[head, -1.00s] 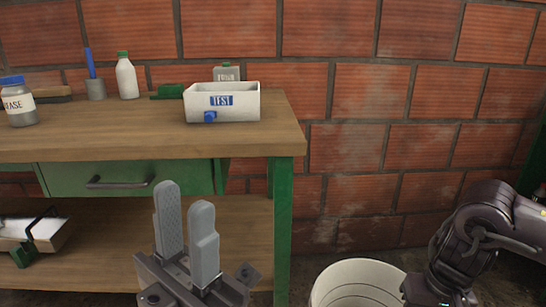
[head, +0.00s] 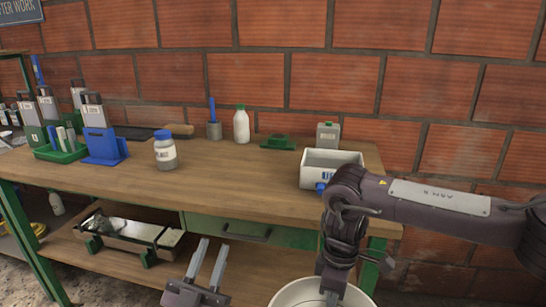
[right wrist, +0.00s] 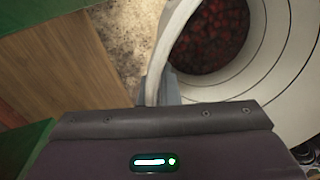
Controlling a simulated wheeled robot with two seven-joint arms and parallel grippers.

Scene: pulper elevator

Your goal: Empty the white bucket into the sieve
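The white bucket (head: 284,294) is at the bottom of the head view, cut off by the frame edge, in front of the bench. In the right wrist view the bucket (right wrist: 290,85) shows its inner wall, with dark red contents (right wrist: 210,35) at its bottom. My right gripper (head: 333,296) is at the bucket's rim. In the right wrist view its grey fingers (right wrist: 160,90) straddle the rim and look shut on it. My left gripper (head: 209,262) is empty, its two fingers apart, in front of the lower shelf. I cannot make out a sieve.
A wooden bench (head: 235,180) with green legs fills the middle. On it stand a white box (head: 318,178), a labelled jar (head: 166,155), a white bottle (head: 241,127) and a blue holder (head: 103,146). A metal tray (head: 130,235) lies on the lower shelf. A brick wall is behind.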

